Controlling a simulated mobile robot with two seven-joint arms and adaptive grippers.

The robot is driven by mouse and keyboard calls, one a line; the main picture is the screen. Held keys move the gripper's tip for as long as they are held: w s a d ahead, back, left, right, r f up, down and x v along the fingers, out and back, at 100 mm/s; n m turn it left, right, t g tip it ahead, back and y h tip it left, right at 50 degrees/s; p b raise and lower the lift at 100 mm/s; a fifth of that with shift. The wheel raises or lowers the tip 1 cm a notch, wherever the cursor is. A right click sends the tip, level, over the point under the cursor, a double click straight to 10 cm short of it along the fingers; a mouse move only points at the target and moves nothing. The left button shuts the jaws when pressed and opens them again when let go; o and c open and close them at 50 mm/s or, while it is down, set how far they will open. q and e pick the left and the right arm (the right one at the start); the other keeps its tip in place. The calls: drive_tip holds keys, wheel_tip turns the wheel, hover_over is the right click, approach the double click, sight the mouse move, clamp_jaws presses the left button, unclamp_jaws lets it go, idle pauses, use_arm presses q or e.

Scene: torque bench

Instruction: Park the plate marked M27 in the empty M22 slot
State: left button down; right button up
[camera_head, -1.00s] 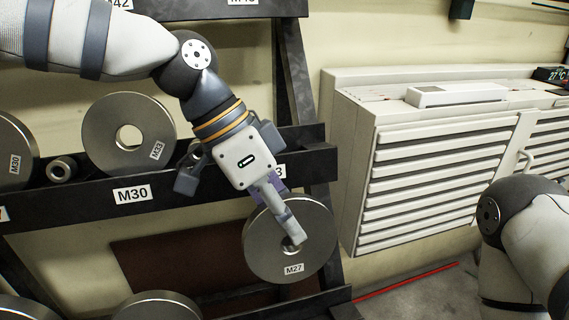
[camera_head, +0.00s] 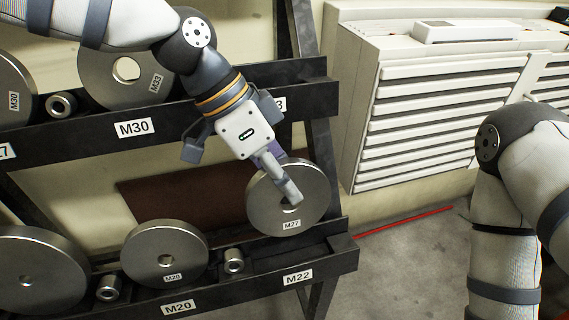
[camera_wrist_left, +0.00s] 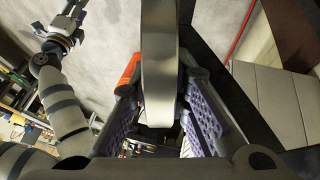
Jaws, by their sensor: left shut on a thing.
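The steel plate marked M27 (camera_head: 262,208) is upright, its label facing the head camera. My left gripper (camera_head: 290,192) is shut on it, with a finger across its front near the centre hole. In the left wrist view the plate shows edge-on (camera_wrist_left: 158,75) between the two purple-padded fingers (camera_wrist_left: 160,120). The M22 slot (camera_head: 312,250) is the empty stretch at the right end of the lower rail, above the M22 label (camera_head: 298,277). The plate is just above or behind this stretch; I cannot tell whether it touches. My right gripper (camera_wrist_left: 72,14) shows small at the wrist view's upper left, its jaws unclear.
Left of the slot are a small collar (camera_head: 234,261) and the M20 plate (camera_head: 165,253). A rack upright (camera_head: 318,150) stands behind. The upper rail (camera_head: 70,145) holds the M33 and M30 plates. A grey drawer cabinet (camera_head: 440,110) stands right. My right arm is at the right edge.

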sight(256, 176)
use_arm(q)
drive_tip(key=shift+s+d+f, duration=0.1)
drive_tip(key=shift+s+f, duration=0.05)
drive_tip(key=shift+f, duration=0.75)
drive_tip(key=shift+s+d+f, duration=0.1)
drive_tip(key=shift+s+f, duration=0.05)
drive_tip(key=shift+f, duration=0.8)
drive_tip(key=shift+s+d+f, duration=0.1)
drive_tip(key=shift+s+f, duration=0.05)
drive_tip(key=shift+f, duration=0.75)
drive_tip(key=shift+f, duration=0.35)
drive_tip(key=c, duration=1.4)
unclamp_jaws()
drive_tip(key=shift+a, duration=0.1)
drive_tip(key=shift+c, duration=0.2)
drive_tip(key=shift+s+a+f, duration=0.1)
drive_tip(key=shift+f, duration=0.05)
drive_tip(key=v, duration=1.2)
